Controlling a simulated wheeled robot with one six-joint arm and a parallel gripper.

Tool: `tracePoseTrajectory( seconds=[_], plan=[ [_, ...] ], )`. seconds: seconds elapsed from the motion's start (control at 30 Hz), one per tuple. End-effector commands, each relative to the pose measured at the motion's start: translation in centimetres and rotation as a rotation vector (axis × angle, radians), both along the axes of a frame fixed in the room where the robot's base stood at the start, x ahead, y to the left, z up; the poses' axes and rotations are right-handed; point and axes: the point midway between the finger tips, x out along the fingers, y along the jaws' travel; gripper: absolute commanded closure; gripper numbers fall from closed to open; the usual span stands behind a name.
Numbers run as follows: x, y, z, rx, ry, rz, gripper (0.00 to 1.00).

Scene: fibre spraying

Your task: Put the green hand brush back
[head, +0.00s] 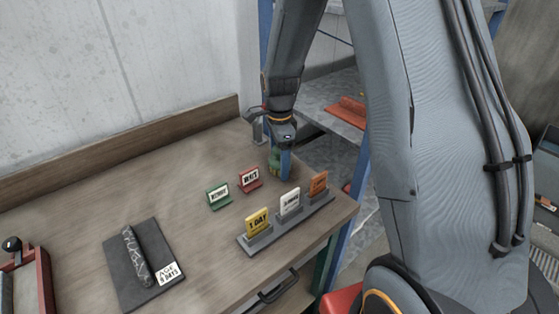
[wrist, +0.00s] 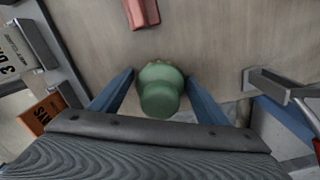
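The green hand brush (wrist: 160,90) is seen end-on in the wrist view, with a little of its tan bristle edge showing at the top. In the head view the green brush (head: 274,161) is partly hidden behind my gripper near the workbench's far right corner. My gripper (head: 285,175) points down there. In the wrist view my gripper's blue fingers (wrist: 160,78) are spread to either side of the brush, with a narrow gap visible on each side. Whether the brush touches the bench surface is unclear.
A grey metal bracket (head: 257,126) stands at the bench's back edge, near my gripper. A grey rack (head: 262,245) holds day cards. A dark mat (head: 128,262) carries a grey sample. The bench middle is clear.

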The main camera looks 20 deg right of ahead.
Motion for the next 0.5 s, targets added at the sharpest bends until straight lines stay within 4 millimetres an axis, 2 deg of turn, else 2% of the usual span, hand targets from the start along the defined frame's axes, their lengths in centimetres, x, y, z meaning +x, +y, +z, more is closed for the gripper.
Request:
tracePoseTrajectory(
  seconds=[0.27,0.37,0.5],
  plan=[
    [0.1,0.0,0.6,0.000,-0.003,0.000,0.32],
    [0.2,0.0,1.7,0.000,-0.004,0.000,0.32],
    [0.2,0.0,4.1,0.000,-0.005,0.000,0.32]
  ],
)
